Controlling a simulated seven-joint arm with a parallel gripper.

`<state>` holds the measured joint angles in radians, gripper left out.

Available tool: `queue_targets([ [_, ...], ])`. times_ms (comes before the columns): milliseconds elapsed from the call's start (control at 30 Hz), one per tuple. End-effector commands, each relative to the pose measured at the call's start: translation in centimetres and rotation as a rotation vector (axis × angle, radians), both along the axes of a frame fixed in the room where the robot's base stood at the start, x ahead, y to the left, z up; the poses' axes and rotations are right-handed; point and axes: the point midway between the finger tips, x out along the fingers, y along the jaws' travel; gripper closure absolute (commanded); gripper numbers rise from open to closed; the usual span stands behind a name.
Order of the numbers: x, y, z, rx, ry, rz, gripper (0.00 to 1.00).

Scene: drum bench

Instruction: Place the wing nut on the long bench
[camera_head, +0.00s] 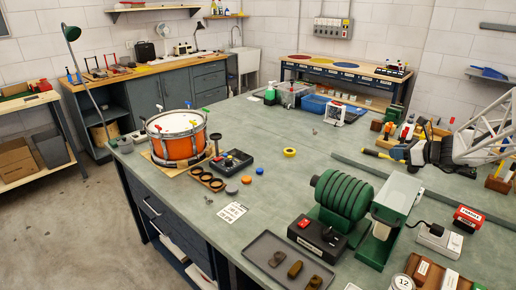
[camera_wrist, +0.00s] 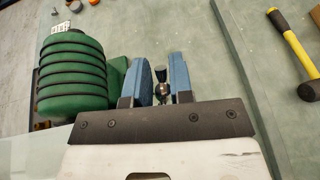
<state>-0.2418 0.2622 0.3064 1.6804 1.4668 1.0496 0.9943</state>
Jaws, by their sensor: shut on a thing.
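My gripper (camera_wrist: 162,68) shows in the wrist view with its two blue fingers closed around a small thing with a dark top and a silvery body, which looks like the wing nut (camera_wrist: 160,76). Its lower part is hidden by the fingers and mount. In the head view my gripper (camera_head: 394,152) is over the right part of the long bench (camera_head: 275,190), and the thing it holds is too small to tell. The bench has a grey-green top, and its surface shows beyond the fingertips in the wrist view.
A green ribbed machine (camera_head: 346,200) stands near the gripper, also left in the wrist view (camera_wrist: 72,75). A yellow-handled hammer (camera_wrist: 296,45) lies to the right there. An orange drum (camera_head: 177,138) stands left. A tray (camera_head: 288,262) lies in front. The bench middle has free room.

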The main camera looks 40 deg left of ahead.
Motion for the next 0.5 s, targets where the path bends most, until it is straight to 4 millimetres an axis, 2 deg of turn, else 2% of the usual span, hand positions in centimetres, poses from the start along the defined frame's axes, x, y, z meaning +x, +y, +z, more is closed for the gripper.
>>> queue_targets([
  [100,-1.3,3.4,0.0,-0.001,0.000,0.012,1.00],
  [500,-6.1,13.6,0.0,0.000,0.000,0.039,1.00],
])
